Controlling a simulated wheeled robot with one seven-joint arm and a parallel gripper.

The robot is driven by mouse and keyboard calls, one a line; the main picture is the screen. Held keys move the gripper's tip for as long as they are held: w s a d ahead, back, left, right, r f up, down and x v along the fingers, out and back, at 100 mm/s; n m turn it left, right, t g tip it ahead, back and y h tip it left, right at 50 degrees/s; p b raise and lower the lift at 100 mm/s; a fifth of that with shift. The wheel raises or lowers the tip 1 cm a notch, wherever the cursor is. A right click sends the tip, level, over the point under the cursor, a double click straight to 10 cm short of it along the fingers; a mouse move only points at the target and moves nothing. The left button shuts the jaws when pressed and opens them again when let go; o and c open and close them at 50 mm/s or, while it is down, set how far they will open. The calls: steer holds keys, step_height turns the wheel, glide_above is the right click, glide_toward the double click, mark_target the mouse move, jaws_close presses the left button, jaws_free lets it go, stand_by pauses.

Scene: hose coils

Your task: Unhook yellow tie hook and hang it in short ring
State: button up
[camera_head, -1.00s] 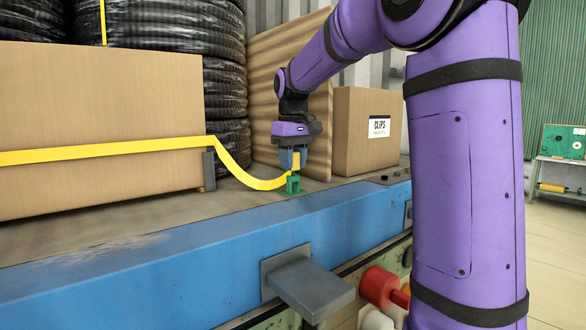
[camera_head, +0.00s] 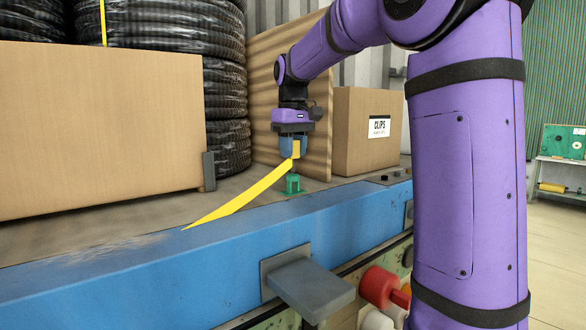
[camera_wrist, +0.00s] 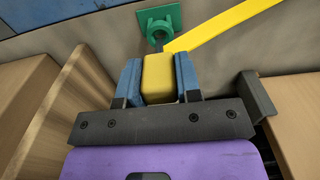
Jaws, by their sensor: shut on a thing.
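My gripper (camera_head: 294,150) is shut on the yellow tie hook, whose yellow block (camera_wrist: 159,78) sits between the blue fingers. In the head view the yellow hook end (camera_head: 297,150) shows at the fingertips. Its yellow strap (camera_head: 240,199) slants down left from the gripper to the blue beam. A green ring fitting (camera_head: 292,184) stands on the deck just below the gripper, with a visible gap in the head view. In the wrist view the green ring (camera_wrist: 158,25) lies just beyond the hook's grey tip. I cannot tell which ring is the short one.
A large cardboard box (camera_head: 100,130) stands left, with a grey post (camera_head: 208,171) at its corner. The CLIPS box (camera_head: 365,135) is to the right. A blue beam (camera_head: 200,250) edges the deck.

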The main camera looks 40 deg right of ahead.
steer(key=shift+r, duration=0.4)
steer(key=shift+r, duration=3.15)
steer(key=shift+a, duration=0.1)
